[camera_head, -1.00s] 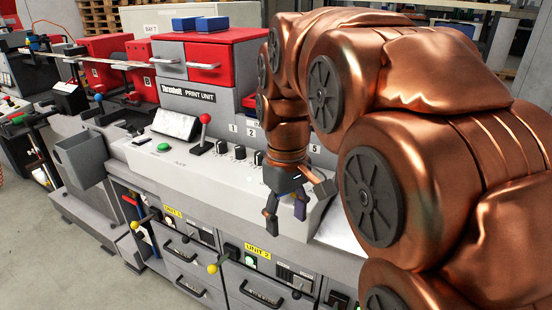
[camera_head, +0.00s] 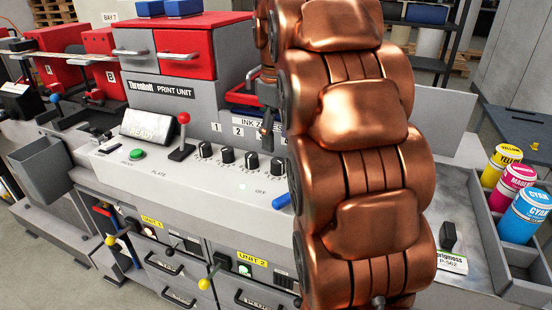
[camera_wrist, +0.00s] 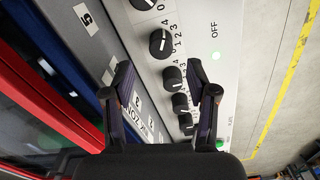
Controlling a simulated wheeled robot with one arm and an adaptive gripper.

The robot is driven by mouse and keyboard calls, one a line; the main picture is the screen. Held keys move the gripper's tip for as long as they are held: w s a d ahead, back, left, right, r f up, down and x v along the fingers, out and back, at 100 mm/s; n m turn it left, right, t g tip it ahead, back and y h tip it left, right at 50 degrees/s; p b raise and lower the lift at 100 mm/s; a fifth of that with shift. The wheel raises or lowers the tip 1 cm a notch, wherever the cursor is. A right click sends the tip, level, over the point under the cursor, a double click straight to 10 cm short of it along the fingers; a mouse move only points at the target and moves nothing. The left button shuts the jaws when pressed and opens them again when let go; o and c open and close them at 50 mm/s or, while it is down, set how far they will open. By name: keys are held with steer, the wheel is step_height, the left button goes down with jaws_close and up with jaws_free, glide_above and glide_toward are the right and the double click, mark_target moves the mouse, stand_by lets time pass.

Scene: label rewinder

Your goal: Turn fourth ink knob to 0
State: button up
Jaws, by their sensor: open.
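A row of black ink knobs runs along the grey sloped panel. The fourth ink knob (camera_head: 277,166) is just left of my arm in the head view. I take it to be the knob (camera_wrist: 161,43) beyond the fingertips in the wrist view, with small scale numbers beside it; its pointer setting is too small to read surely. The third knob (camera_wrist: 174,78) shows between the fingers. My gripper (camera_wrist: 158,72) is open and empty, its fingers spread apart. In the head view my gripper (camera_head: 266,130) hangs above the panel by the number labels, partly hidden by my arm.
A red-balled lever (camera_head: 183,120) and green button (camera_head: 137,154) are left of the knobs. A lit green lamp (camera_wrist: 215,55) is near the word OFF. Ink cans (camera_head: 523,215) stand at the far right.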

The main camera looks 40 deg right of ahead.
mark_target(277, 161)
steer(key=shift+a+f+p, duration=0.1)
steer(key=shift+f+p, duration=0.45)
steer(key=shift+f, duration=2.8)
steer(key=shift+c, duration=0.2)
jaws_close()
